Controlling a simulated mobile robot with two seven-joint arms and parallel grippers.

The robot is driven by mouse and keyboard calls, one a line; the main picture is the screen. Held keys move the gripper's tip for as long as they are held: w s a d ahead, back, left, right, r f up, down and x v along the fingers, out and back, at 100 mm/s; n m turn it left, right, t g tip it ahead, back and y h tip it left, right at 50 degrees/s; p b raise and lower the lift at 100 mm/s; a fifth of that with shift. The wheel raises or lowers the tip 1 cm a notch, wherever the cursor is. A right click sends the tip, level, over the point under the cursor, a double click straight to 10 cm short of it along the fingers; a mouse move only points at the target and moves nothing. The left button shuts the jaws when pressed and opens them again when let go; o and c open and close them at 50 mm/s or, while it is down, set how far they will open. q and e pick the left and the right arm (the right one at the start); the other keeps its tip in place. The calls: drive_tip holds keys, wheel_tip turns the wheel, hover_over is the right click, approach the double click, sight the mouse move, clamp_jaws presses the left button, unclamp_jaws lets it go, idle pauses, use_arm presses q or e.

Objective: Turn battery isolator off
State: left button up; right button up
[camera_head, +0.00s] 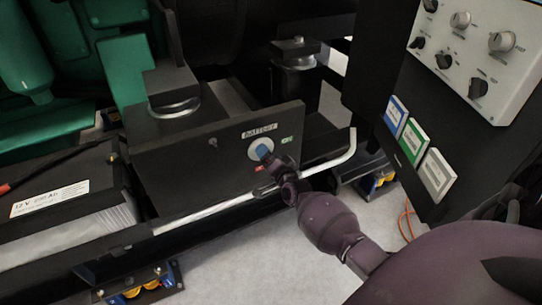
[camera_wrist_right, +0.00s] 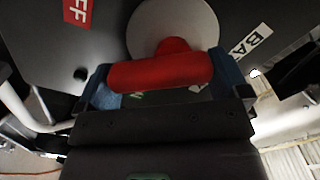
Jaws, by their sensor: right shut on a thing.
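The battery isolator is a pale round disc (camera_head: 254,150) on a dark panel under a BATTERY label (camera_head: 259,131). A green ON label (camera_head: 287,139) is to its right and a red OFF label (camera_head: 260,168) is below it. In the right wrist view its red bar handle (camera_wrist_right: 160,74) lies across the picture in front of the disc (camera_wrist_right: 172,22). My right gripper (camera_wrist_right: 164,82) is shut on this handle, with a blue fingertip at each end. In the head view the gripper (camera_head: 265,154) hides the handle. My left gripper is not in view.
A bent pale rail (camera_head: 250,193) runs below the panel, close to my right wrist. A black battery (camera_head: 70,200) stands at left. A cabinet with knobs (camera_head: 478,50) and coloured plates (camera_head: 396,115) stands at right. Grey floor (camera_head: 240,255) is clear in front.

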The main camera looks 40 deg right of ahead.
drive_tip(key=m, duration=0.2)
drive_tip(key=f+m, duration=0.1)
drive_tip(key=m, duration=0.1)
drive_tip(key=shift+a+b, duration=0.2)
drive_tip(key=shift+b, duration=0.1)
drive_tip(key=shift+a+m, duration=0.1)
drive_tip(key=shift+m, duration=1)
use_arm(q)
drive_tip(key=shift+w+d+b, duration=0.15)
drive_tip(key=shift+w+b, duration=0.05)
drive_tip(key=shift+b, duration=0.1)
use_arm(e)
drive_tip(key=shift+m, duration=0.6)
drive_tip(key=shift+a, duration=0.1)
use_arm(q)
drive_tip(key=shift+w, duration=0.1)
use_arm(e)
drive_tip(key=o, duration=0.6)
drive_tip(key=shift+c, duration=0.2)
drive_tip(key=shift+r, duration=0.1)
